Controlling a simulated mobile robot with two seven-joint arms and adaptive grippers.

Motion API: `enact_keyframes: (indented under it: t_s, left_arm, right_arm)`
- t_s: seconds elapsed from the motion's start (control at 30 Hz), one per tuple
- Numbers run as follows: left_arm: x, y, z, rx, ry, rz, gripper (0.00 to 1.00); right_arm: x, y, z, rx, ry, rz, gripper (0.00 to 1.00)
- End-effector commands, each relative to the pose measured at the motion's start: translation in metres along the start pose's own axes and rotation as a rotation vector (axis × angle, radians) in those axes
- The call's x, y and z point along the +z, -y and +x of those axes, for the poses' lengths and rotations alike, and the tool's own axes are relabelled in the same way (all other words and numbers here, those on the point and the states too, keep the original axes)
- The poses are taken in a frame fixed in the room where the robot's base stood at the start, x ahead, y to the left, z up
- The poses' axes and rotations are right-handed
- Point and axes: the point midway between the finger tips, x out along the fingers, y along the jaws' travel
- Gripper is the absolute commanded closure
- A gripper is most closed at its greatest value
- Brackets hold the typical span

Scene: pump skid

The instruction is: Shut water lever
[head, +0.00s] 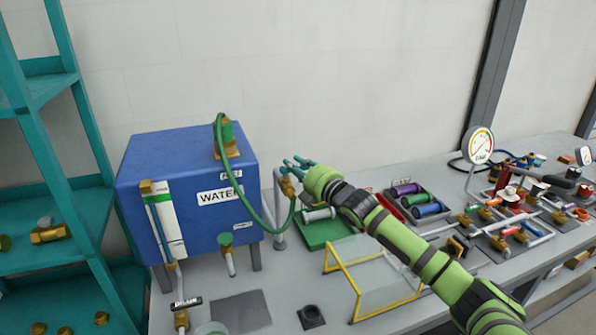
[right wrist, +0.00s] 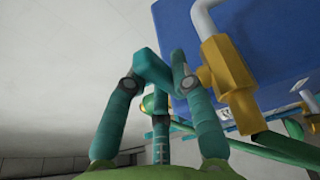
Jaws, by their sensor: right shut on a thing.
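The blue water tank (head: 190,190), with a WATER label on its front, stands at the left of the bench. A brass valve (head: 287,187) sits on a grey pipe at its right side, with a green hose hanging from it. In the right wrist view the brass valve (right wrist: 228,75) is just right of the fingertips. My right gripper (head: 297,163) reaches this valve from the right. Its teal fingers (right wrist: 160,68) are closed together on the water lever, which they mostly hide. My left gripper is not in view.
A yellow-edged clear guard (head: 345,262) stands below my right arm. Trays of coloured cylinders (head: 425,208) and a pressure gauge (head: 480,145) are to the right. Teal shelving (head: 60,215) stands at the far left. The green hose (head: 243,185) loops near the gripper.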

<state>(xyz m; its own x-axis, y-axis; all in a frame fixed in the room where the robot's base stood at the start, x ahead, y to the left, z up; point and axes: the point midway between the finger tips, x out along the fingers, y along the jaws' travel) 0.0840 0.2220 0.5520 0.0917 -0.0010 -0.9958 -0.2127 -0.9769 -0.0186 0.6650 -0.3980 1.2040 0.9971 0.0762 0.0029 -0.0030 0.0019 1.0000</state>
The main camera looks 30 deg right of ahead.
Motion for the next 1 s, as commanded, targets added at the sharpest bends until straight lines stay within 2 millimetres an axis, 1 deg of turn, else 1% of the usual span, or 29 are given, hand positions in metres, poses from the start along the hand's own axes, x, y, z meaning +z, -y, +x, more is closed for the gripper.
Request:
enact_keyframes:
  t_s: [0.03,0.23,0.4,0.7,0.73,0.77,0.8,1.0]
  left_arm:
    - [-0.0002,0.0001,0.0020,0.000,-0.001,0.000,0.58]
    - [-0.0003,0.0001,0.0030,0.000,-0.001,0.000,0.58]
    - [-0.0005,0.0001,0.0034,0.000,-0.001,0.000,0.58]
    - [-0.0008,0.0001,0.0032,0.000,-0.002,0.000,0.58]
    - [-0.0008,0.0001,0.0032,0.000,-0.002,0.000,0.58]
    - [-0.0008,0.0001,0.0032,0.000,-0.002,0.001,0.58]
    - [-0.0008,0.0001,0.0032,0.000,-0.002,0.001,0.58]
    - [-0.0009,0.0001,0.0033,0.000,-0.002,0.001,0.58]
  right_arm:
    - [-0.0011,-0.0041,0.0014,0.008,-0.024,-0.007,1.00]
    - [-0.0010,-0.0036,0.0023,0.007,-0.084,-0.001,1.00]
    - [0.0024,-0.0025,0.0008,0.005,-0.099,0.003,1.00]
    - [0.0028,-0.0025,0.0008,0.005,-0.100,0.004,1.00]
    - [0.0029,-0.0025,0.0008,0.005,-0.100,0.004,0.68]
    - [0.0029,-0.0026,0.0008,0.005,-0.100,0.004,0.56]
    - [0.0031,-0.0024,0.0008,0.005,-0.099,0.004,0.51]
    - [0.0037,-0.0010,0.0007,0.002,-0.097,0.005,0.51]
